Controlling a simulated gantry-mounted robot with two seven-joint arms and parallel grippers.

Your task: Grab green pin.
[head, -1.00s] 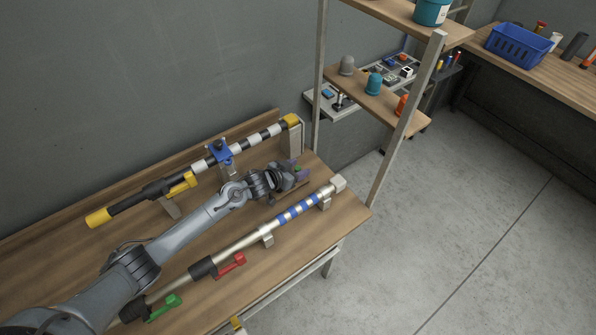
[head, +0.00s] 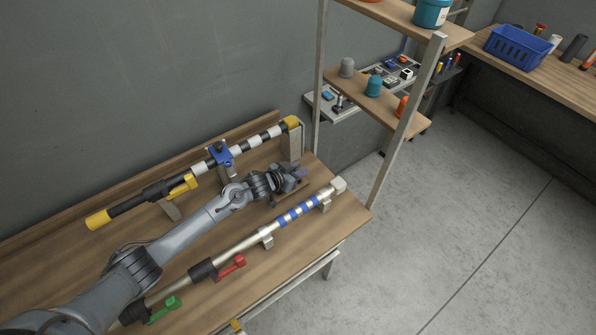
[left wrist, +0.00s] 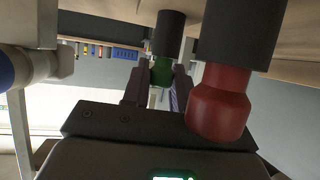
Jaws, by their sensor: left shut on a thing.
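The green pin (left wrist: 160,71) hangs from a dark round collar in the left wrist view, between the two fingers of my left gripper (left wrist: 158,88). The fingers are shut on it. In the head view my left gripper (head: 296,174) is over the right part of the bench, and the green pin cannot be made out there. A larger red pin (left wrist: 219,105) hangs from another dark collar right beside my gripper in the left wrist view. My right gripper is not in view.
A silver pole with blue bands (head: 297,212) and red (head: 232,267) and green (head: 165,309) levers lies in front of my arm. A black-and-white pole with yellow ends (head: 97,218) lies behind it. A shelf post (head: 405,120) stands at right.

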